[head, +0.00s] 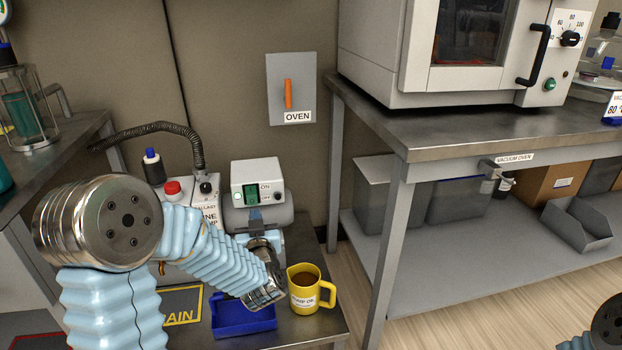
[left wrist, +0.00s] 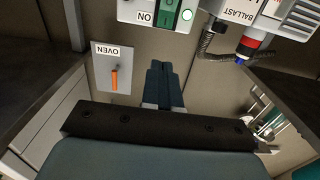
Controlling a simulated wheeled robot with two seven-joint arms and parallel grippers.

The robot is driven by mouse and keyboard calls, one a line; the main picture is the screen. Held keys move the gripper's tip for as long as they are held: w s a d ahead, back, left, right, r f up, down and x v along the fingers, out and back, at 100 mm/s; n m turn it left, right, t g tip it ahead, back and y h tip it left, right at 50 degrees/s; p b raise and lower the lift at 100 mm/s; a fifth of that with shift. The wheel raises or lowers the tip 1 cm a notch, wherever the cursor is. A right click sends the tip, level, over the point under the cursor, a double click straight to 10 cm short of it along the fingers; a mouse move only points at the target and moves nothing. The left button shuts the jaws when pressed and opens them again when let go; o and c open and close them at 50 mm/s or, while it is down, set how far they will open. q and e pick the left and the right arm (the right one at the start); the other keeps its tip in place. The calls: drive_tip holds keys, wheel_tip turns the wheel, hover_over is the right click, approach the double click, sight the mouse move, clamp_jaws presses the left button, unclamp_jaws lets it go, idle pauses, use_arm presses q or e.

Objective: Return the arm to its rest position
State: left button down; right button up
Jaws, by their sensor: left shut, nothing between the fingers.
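My left arm (head: 205,245) comes in from the left, in pale blue ribbed sleeves with metal joints, and is bent at the elbow. My left gripper (head: 253,190) is in front of the white switch box (head: 246,172) of the pump. In the left wrist view its fingers (left wrist: 163,66) are together and empty, pointing toward the box's green switch (left wrist: 168,12). I cannot tell whether the fingertips touch the box; a gap shows in the wrist view. Only a bit of my right arm (head: 605,325) shows; its gripper is out of view.
A yellow pump oil jug (head: 305,297) and a blue tray (head: 245,318) stand below my left wrist. A black hose (head: 160,128) rises from the pump. The oven switch (head: 289,94) is on the wall. A steel bench (head: 450,128) bearing the vacuum oven (head: 450,60) stands at right.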

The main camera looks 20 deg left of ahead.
use_arm(q)
drive_tip(key=s+d+f+m+g+h+p, duration=0.25)
drive_tip(key=d+f+h, duration=0.35)
drive_tip(key=f, duration=0.4)
drive_tip(key=s+d+f+m+g+h+p, duration=0.1)
drive_tip(key=s+d+f+g+h+p, duration=0.25)
drive_tip(key=d+f, duration=0.55)
use_arm(e)
wheel_tip(320, 180, up, 8)
drive_tip(key=a+p, duration=0.1)
drive_tip(key=shift+s+f+p, duration=0.25)
drive_tip(key=shift+p, duration=0.1)
use_arm(q)
drive_tip(key=s+d+f+g+h, duration=0.2)
drive_tip(key=s+d+f+g, duration=0.1)
drive_tip(key=s, duration=0.6)
drive_tip(key=s+d+f+g+h, duration=0.2)
drive_tip(key=s+d+f+g, duration=0.2)
drive_tip(key=s+f, duration=0.3)
drive_tip(key=shift+s+d+f+m+g, duration=0.2)
drive_tip(key=shift+s+m+g, duration=0.25)
drive_tip(key=shift+s+g, duration=0.4)
use_arm(e)
drive_tip(key=shift+c, duration=0.2)
